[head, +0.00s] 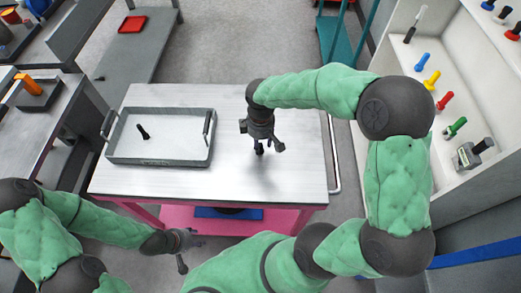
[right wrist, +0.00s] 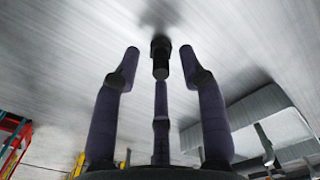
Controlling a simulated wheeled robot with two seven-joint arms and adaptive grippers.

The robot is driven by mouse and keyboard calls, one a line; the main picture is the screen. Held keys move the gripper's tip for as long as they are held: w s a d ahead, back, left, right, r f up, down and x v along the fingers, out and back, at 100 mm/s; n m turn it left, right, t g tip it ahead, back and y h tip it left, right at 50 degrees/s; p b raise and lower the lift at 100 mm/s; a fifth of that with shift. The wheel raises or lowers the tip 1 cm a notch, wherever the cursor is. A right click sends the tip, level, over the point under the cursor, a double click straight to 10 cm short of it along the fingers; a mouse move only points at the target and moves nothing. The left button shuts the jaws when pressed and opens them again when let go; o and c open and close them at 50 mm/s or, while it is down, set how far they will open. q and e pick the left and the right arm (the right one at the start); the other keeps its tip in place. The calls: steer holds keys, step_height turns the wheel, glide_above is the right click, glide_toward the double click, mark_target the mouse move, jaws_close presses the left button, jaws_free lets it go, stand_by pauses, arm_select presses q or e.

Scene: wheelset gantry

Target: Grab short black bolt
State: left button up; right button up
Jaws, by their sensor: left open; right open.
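A short black bolt (right wrist: 160,57) stands on the metal table in the right wrist view, between the spread fingertips of my right gripper and apart from them. In the head view that spot lies mostly under the gripper, and I cannot clearly tell the bolt from the fingers. My right gripper (head: 262,143) is open and points down over the right half of the table. Another black bolt (head: 143,132) lies in the grey tray (head: 160,160). My left gripper (head: 183,248) is open and empty, low in front of the table's front edge.
The table (head: 300,165) is bare around the right gripper. The tray fills its left part. A white shelf (head: 455,95) at the right holds several coloured bolts. A side bench (head: 40,110) stands at the left, and a red tray (head: 132,24) lies farther back.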

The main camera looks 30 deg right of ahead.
steer(key=shift+f, duration=0.7)
steer(key=shift+r, duration=0.1)
steer(key=shift+c, duration=0.3)
jaws_close()
